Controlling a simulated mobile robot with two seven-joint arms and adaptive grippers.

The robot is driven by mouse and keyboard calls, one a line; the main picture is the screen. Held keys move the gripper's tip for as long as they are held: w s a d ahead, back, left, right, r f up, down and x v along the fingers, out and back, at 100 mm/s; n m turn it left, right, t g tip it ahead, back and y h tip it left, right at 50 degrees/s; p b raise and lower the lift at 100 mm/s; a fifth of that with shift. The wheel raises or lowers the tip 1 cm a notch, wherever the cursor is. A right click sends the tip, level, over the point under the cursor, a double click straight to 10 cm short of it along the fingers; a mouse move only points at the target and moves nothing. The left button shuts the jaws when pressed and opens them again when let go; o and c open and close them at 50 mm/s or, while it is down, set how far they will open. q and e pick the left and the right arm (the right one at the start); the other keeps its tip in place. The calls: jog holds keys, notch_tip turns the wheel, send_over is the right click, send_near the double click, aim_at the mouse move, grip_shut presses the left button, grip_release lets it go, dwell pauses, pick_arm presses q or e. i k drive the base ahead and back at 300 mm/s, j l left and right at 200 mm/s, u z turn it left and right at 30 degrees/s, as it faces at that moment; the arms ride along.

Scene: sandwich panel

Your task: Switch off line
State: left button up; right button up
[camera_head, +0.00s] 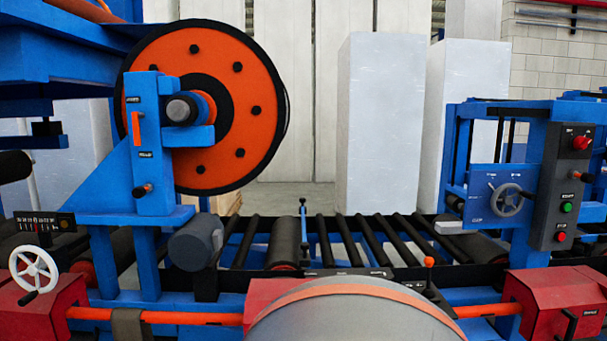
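A dark grey control box (561,188) is mounted on the blue frame at the right. It carries a red knob (580,143) at its top, a green button (566,208) lower down and a red button (561,237) below that. Its labels are too small to read. Left of the box is a blue panel (483,205) with a grey handwheel (507,200). Neither of my grippers is in view.
A roller conveyor (340,240) runs across the middle. A large orange disc (235,120) stands at the left, above a white handwheel (34,270). A grey rounded shape (355,322) with an orange band fills the bottom centre. Tall pale blocks (380,120) stand behind.

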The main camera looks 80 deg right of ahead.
aim_at(579, 142)
jog(key=z, duration=4)
